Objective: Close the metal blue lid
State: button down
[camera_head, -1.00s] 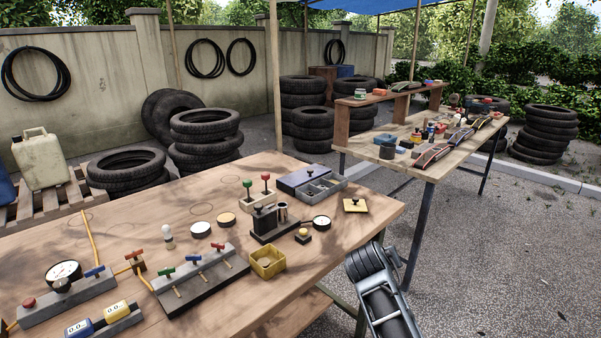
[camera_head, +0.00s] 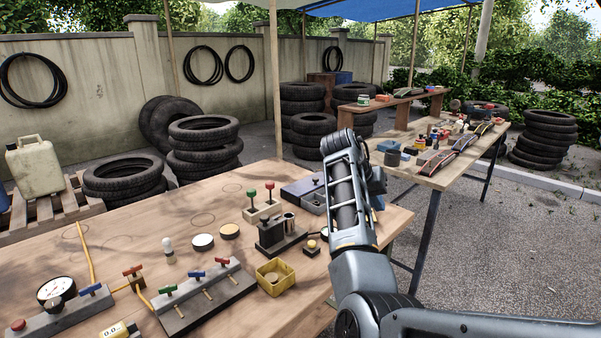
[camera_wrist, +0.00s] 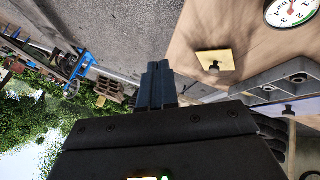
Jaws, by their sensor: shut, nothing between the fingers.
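The nearer compartments are uncovered. My arm hides the right end of the box in the head view. In the wrist view, the grey box (camera_wrist: 268,84) is at the right and part of the lid (camera_wrist: 300,106) shows with its knob. My gripper (camera_wrist: 157,68) is shut and empty, apart from the lid, left of the box in that view. My arm hides the fingertips in the head view.
A yellow plate with a black knob (camera_wrist: 214,62) lies on the table near the box, with a round gauge (camera_wrist: 290,12) beyond it. A block with upright cylinders (camera_head: 278,235) and a yellow tray (camera_head: 275,279) stand left of my arm. A second table (camera_head: 440,172) stands behind.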

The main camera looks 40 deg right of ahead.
aim_at(299, 188)
jog(key=i, duration=1.35)
